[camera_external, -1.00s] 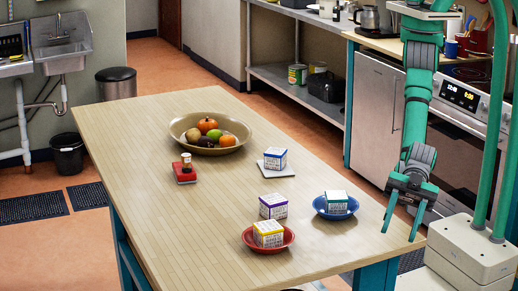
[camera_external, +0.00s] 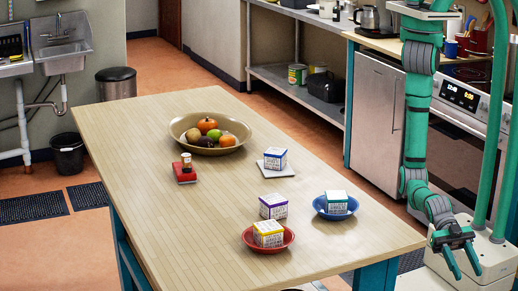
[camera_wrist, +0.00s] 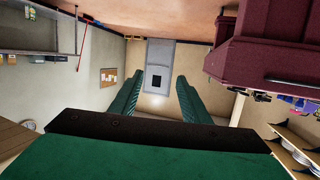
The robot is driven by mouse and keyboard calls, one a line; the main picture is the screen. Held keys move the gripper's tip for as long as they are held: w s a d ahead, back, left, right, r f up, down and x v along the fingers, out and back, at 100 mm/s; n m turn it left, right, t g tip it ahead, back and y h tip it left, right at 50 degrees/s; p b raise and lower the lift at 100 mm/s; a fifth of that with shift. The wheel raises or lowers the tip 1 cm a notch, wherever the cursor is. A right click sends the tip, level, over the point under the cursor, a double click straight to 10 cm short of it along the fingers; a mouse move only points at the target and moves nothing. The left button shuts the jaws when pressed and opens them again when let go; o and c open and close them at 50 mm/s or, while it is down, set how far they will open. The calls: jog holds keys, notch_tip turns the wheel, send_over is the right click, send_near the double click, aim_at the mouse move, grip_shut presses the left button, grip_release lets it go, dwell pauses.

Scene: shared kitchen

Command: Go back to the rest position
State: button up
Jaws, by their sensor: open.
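My gripper (camera_external: 466,262) is open and empty, off the right edge of the table (camera_external: 185,240), low beside my pale base. Its two green fingers stand apart with nothing between them. In the wrist view the open fingers (camera_wrist: 158,100) show with only the room beyond them. On the table, a box with a teal top sits in a blue bowl (camera_external: 335,215), and a box with a yellow top sits in a red bowl (camera_external: 289,238). A box with a purple top (camera_external: 273,206) stands on the bare table. A box with a blue top (camera_external: 275,158) is on a small white coaster.
A brown bowl of fruit (camera_external: 178,127) and a red object with a bottle-like top (camera_external: 184,170) are on the table. A dishwasher (camera_external: 375,125) and an oven stand behind my arm. The table's near left part is clear.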

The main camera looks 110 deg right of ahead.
jog(key=w+d+f+m+t+h, duration=0.2)
jog(key=d+m+t, duration=0.1)
jog(key=d, duration=0.9)
jog(key=w+d+f+m+t+h, duration=0.1)
jog(key=d+f+m+t+h, duration=0.15)
jog(key=d, duration=0.85)
jog(key=w+d+f+m+t+h, duration=0.1)
jog(key=w+d+f+m+t, duration=0.2)
jog(key=d, duration=0.9)
jog(key=s+d+r+m+t+h, duration=0.1)
jog(key=s+d+r+m+h, duration=0.1)
jog(key=d, duration=0.7)
jog(key=s+d+r+m+h, duration=0.2)
jog(key=s+d+r+h, duration=0.2)
jog(key=s+d, duration=0.4)
jog(key=s+d+r+m+t+h, duration=0.1)
jog(key=s+d+r, duration=0.4)
jog(key=d, duration=0.5)
jog(key=shift+s+d+r+m+t+h, duration=0.25)
jog(key=shift+r+m+t+h, duration=0.15)
jog(key=shift+h, duration=0.65)
